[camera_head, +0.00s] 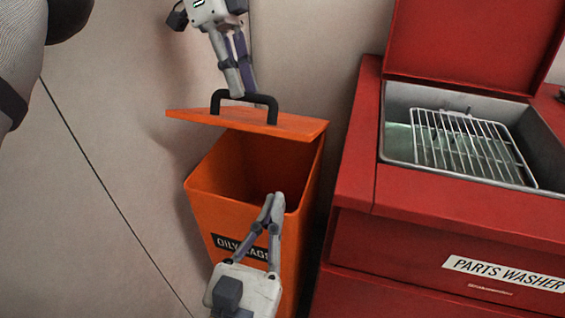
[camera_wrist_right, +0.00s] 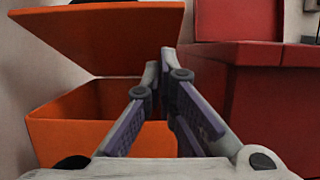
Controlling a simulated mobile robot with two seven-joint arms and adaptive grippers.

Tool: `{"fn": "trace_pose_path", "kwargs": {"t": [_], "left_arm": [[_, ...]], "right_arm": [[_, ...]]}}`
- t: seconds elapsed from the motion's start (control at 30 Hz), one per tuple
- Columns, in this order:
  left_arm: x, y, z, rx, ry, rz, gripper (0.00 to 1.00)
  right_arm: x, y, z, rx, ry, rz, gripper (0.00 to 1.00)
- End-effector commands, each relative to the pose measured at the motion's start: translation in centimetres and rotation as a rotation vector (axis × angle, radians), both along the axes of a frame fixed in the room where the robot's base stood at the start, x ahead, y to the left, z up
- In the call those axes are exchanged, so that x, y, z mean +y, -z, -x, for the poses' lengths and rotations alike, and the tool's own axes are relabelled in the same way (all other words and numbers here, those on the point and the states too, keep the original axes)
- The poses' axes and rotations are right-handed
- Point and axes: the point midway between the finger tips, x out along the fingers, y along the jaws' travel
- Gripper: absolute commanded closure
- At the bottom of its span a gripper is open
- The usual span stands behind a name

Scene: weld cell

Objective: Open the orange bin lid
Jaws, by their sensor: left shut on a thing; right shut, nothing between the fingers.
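The orange bin (camera_head: 210,185) stands left of the red cabinet, with a dark label on its front partly covered by my right gripper. Its orange lid (camera_head: 300,126) is raised at a tilt, and the bin's mouth shows open below it. My left gripper (camera_head: 240,93) is shut on the black lid handle (camera_head: 271,107) on top of the lid. My right gripper (camera_head: 274,198) is shut and empty in front of the bin, at about its front rim in the picture. The right wrist view shows the lid (camera_wrist_right: 115,35) above the bin (camera_wrist_right: 70,140), with a wide gap between them.
A red parts washer (camera_head: 360,190) stands close on the right, with its lid up and a wire rack (camera_head: 470,145) in its basin. A pale wall (camera_head: 120,120) is behind and left of the bin. The floor is not clearly visible.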

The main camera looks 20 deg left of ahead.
Motion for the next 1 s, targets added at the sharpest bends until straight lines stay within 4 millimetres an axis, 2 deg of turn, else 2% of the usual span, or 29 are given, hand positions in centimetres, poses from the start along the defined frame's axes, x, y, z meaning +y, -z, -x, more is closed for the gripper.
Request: {"fn": "trace_pose_path", "kwargs": {"t": [0.03, 0.17, 0.3, 0.5, 0.83, 1.0], "left_arm": [[0.1, 0.6, -0.5, -0.013, -0.008, -0.004, 1.0], [0.1, 0.6, -0.5, -0.013, -0.008, -0.004, 1.0], [0.1, 0.6, -0.5, -0.013, -0.008, -0.004, 1.0], [0.1, 0.6, -0.5, -0.013, -0.008, -0.004, 1.0], [0.1, 0.6, -0.5, -0.013, -0.008, -0.004, 1.0], [0.1, 0.6, -0.5, -0.013, -0.008, -0.004, 1.0]], "right_arm": [[-0.1, -0.1, -1.0, 0.001, 0.002, 0.0, 1.0], [-0.2, -0.9, -3.6, 0.002, 0.002, 0.002, 1.0], [-0.2, -3.1, -4.5, 0.002, -0.002, 0.0, 1.0], [-0.2, -4.3, -5.2, 0.003, -0.002, 0.004, 1.0], [-0.2, -4.5, -5.2, 0.002, -0.002, 0.004, 1.0], [-0.1, -6.0, -5.7, -0.002, -0.004, 0.0, 1.0]]}}
